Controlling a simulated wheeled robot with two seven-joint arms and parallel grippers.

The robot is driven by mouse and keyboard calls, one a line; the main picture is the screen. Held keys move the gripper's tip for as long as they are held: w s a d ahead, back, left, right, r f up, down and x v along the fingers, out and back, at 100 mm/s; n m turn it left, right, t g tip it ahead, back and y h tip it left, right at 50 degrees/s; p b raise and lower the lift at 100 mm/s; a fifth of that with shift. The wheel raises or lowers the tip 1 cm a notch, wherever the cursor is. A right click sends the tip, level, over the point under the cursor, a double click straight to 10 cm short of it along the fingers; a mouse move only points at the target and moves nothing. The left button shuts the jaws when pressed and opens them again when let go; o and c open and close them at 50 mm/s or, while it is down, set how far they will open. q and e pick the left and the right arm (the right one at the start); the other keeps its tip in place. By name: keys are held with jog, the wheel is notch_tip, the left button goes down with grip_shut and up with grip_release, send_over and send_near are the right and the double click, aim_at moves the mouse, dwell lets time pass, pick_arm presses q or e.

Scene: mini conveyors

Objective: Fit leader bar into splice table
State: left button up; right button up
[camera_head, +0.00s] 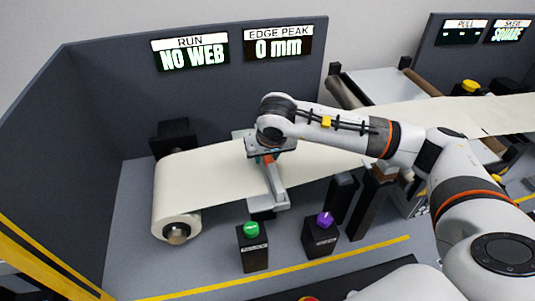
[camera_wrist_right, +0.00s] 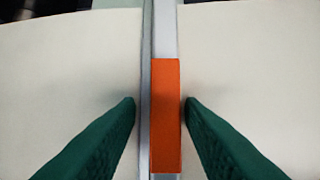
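A pale grey bar (camera_head: 273,183) lies across the white web, with an orange grip block (camera_wrist_right: 166,115) on it; I take it for the leader bar. Its near end shows by a light grey piece (camera_head: 280,204), perhaps part of the splice table, which I cannot make out clearly. My right gripper (camera_wrist_right: 160,102) is over the bar, with its green fingers on either side of the orange block. A clear gap shows at the left finger and a narrow one at the right. In the head view, my right wrist hides the bar's far part. My left gripper is not in view.
The web roll (camera_head: 176,205) stands at left, and the web (camera_head: 215,172) runs right. Boxes with a green button (camera_head: 251,229) and a purple knob (camera_head: 325,219) stand in front. Screens (camera_head: 190,52) on the dark back panel read NO WEB and 0 mm.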

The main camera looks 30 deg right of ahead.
jog(key=shift+d+f, duration=0.15)
jog(key=shift+d, duration=0.05)
dwell(0.5)
jog(key=shift+r+p, duration=0.2)
jog(key=shift+p, duration=0.1)
jog(key=shift+s+r, duration=0.1)
jog(key=shift+r, duration=0.2)
jog(key=b+v, duration=0.2)
jog(key=v, duration=0.9)
jog(key=shift+r, duration=0.25)
